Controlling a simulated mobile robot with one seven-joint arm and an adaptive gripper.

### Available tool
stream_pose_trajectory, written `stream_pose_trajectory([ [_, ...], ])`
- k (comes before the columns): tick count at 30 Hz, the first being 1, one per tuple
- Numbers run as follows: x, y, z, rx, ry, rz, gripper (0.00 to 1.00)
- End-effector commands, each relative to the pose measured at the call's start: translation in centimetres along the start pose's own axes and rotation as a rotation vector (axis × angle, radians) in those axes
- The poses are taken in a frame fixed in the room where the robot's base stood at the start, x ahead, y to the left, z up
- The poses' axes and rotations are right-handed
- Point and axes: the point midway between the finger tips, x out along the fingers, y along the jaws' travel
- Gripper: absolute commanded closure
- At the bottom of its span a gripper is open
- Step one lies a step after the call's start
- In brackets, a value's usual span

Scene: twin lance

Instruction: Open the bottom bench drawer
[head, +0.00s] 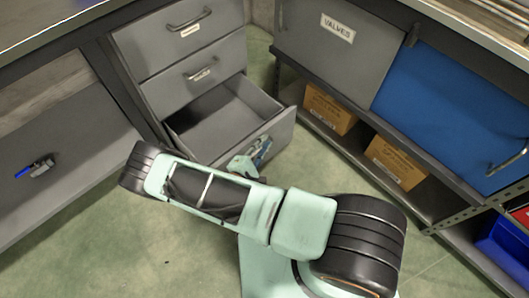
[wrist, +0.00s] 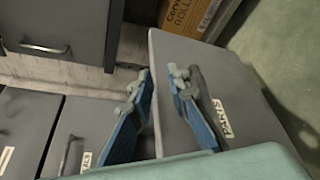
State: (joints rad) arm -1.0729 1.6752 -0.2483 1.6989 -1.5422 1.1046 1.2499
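The bottom bench drawer (head: 283,126) is pulled out in the head view, and its empty inside shows. My gripper (head: 260,152) is at the outer face of its front panel, partly hidden behind my arm. In the wrist view, the grey drawer front (wrist: 256,112) carries a label reading PARTS, and its dark handle (wrist: 205,92) lies close beside the right blue finger. My gripper (wrist: 159,82) has its fingers apart, with the left finger beyond the panel's edge in the picture. I cannot tell whether the right finger touches the handle.
Two shut drawers (head: 185,35) sit above it. To the right stand a grey VALVES door (head: 330,60), a blue door (head: 445,115) and cardboard boxes (head: 328,108) on a low shelf. Green floor (head: 60,250) is clear in front.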

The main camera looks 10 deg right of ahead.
Motion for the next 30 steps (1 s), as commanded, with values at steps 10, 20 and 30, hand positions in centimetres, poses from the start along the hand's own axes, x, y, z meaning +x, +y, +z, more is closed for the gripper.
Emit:
stream_pose_trajectory([
  [10, -0.9, 2.5, 1.8, -0.003, 0.004, -0.012, 0.84],
  [20, -1.0, 2.5, 1.9, -0.004, 0.005, -0.014, 0.84],
  [30, -1.0, 2.9, 1.9, 0.003, 0.001, -0.019, 0.84],
])
